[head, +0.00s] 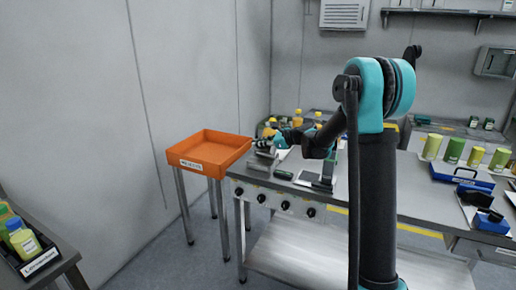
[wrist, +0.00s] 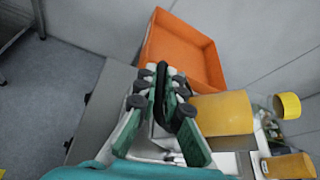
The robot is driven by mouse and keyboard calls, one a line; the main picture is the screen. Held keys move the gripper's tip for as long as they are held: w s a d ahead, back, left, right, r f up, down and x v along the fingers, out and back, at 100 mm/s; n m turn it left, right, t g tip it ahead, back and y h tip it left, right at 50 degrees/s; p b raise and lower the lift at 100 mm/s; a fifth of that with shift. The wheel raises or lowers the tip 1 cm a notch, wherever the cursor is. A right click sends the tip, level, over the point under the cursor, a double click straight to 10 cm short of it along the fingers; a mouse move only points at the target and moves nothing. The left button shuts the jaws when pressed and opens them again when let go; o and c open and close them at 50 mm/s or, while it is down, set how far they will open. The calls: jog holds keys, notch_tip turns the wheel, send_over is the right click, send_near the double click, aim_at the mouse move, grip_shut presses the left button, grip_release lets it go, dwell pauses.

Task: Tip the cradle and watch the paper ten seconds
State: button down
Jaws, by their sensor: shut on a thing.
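My gripper (head: 266,143) is over the far left end of the steel bench, close to the orange tray. In the wrist view my gripper (wrist: 160,82) is shut on a narrow dark piece (wrist: 160,92) between its pads. I cannot tell whether this piece belongs to the cradle. A yellow-orange bottle (wrist: 226,113) shows right beside the right finger, its body lying across the picture. The cradle is not clearly made out; my fingers hide what is under them. White patches (wrist: 225,161) below the bottle may be paper, but I cannot tell.
An orange tray (head: 208,152) on legs stands left of the bench (head: 400,190). Yellow bottles (head: 297,116) stand behind my gripper. Blue carriers (head: 462,177) and green-yellow containers (head: 453,150) are at the right. A bottle crate (head: 40,262) is at the lower left.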

aim_at(267, 133)
jog(key=shift+w+d+r+m+g, duration=0.3)
jog(key=shift+w+r+m, duration=0.2)
jog(key=shift+w, duration=0.2)
jog(key=shift+w+d+r+m+g, duration=0.2)
jog(key=shift+w+r+m+g, duration=0.25)
jog(key=shift+w, duration=0.25)
jog(key=shift+w+d+r+m+g+y, duration=0.2)
jog(key=shift+w+m+g, duration=0.15)
jog(key=shift+w, duration=0.25)
jog(key=shift+w+d+r+m+g+y, duration=0.15)
jog(key=shift+w+d+r+m+g, duration=0.1)
jog(key=shift+w+m, duration=0.3)
jog(key=shift+w+d+r+m+g+y, duration=0.15)
jog(key=shift+w+d+m+g, duration=0.15)
jog(key=shift+w, duration=0.35)
jog(key=shift+w+d, duration=0.2)
jog(key=shift+w, duration=0.6)
jog(key=c, duration=1.9)
grip_release()
jog(key=v, duration=1.2)
